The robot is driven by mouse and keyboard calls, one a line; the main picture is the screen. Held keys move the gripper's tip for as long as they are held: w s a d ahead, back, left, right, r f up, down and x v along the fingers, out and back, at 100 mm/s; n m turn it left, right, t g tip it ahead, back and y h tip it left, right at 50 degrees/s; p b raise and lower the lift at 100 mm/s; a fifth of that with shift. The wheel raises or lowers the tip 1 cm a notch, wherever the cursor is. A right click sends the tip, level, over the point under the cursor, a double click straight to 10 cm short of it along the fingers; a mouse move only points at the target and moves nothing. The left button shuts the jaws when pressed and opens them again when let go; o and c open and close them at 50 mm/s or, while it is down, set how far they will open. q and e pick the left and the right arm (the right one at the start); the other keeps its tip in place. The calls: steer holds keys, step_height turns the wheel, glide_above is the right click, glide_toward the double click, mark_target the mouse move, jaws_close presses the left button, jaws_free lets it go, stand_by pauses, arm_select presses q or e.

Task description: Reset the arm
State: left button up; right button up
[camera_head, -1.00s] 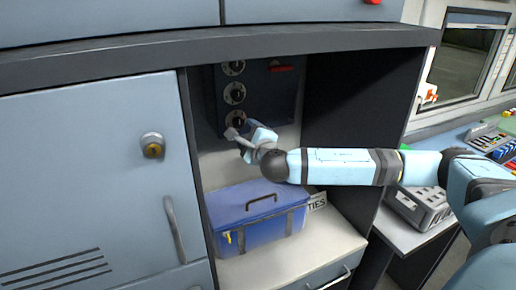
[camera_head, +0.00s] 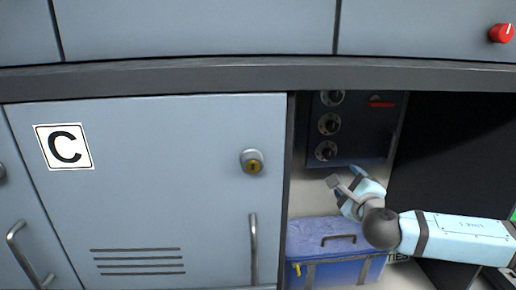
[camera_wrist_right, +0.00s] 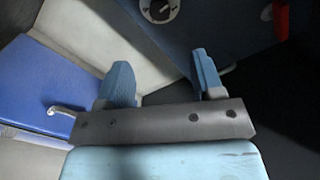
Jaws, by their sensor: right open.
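My right arm comes in from the right in the head view, and its gripper (camera_head: 346,178) is inside the open cabinet bay. It is just below the dark blue dial panel (camera_head: 340,132) and above the blue box (camera_head: 330,240). In the right wrist view its two light blue fingers (camera_wrist_right: 160,85) stand apart with nothing between them. The dial panel (camera_wrist_right: 200,25) shows beyond the fingers there, with one dial near the top. My left gripper is not in view.
A closed grey-blue door (camera_head: 150,190) marked C, with a lock and handle, stands left of the bay. A dark ledge (camera_head: 200,75) runs above. The bay's dark side wall (camera_head: 450,150) is behind my arm. A red knob (camera_head: 501,33) is at upper right.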

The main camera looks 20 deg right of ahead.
steer(key=s+a+f+m+g+y, duration=0.1)
steer(key=s+a+f+m+g, duration=0.2)
steer(key=s+a+f+m, duration=0.6)
steer(key=s+a+f+m+g+y, duration=0.25)
steer(key=a+f+m, duration=0.35)
steer(key=m, duration=0.6)
steer(key=s+f+m+g+y, duration=0.1)
steer(key=s+f+m+g, duration=0.35)
steer(key=s+m, duration=0.55)
steer(key=s+f+m+g, duration=0.4)
steer(key=s+f+m, duration=0.2)
steer(key=s+m, duration=0.45)
steer(key=w+a+f+t+y, duration=0.1)
steer(key=w+a+f+t, duration=0.1)
steer(key=f, duration=0.5)
steer(key=w+a+f+m+t+y, duration=0.1)
steer(key=w+a+f+t, duration=0.2)
steer(key=w+f+t, duration=0.2)
steer(key=shift+w+f+y, duration=0.2)
steer(key=shift+f+y, duration=0.15)
steer(key=shift+f, duration=0.7)
steer(key=shift+a, duration=0.1)
